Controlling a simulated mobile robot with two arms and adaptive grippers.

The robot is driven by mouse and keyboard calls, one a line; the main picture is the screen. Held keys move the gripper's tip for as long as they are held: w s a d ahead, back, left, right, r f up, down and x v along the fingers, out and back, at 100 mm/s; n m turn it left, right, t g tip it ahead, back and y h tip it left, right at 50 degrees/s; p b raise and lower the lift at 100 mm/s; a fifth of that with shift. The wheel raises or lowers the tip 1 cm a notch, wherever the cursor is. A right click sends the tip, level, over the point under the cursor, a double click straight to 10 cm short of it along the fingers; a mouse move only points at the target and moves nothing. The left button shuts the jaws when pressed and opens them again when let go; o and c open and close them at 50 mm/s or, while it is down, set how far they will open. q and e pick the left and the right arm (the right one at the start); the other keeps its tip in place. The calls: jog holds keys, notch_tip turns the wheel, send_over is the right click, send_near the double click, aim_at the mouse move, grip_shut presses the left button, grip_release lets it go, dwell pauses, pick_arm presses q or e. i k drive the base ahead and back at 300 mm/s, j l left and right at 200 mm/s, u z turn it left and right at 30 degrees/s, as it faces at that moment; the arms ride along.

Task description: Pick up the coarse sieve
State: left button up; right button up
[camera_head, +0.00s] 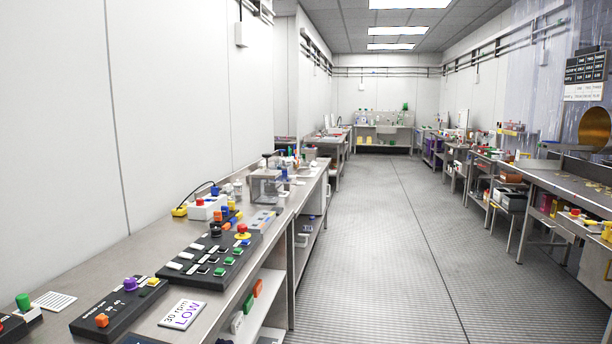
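I cannot make out a coarse sieve for certain in the head view. Small flat round items (569,179) lie on the right steel bench (545,176), but they are too small to identify. Neither of my grippers is in view.
A long steel bench (205,296) runs along the left wall, holding a black button panel (212,259), a knob panel (118,308) and a "30 rpm LOW" sign (182,314). A gold round drum (595,128) stands at right. The central floor (385,250) is clear, with a sink bench (386,137) at the back.

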aim_at(307, 172)
jog(key=i+z, duration=0.15)
jog(key=i, duration=4.95)
jog(key=l, duration=0.1)
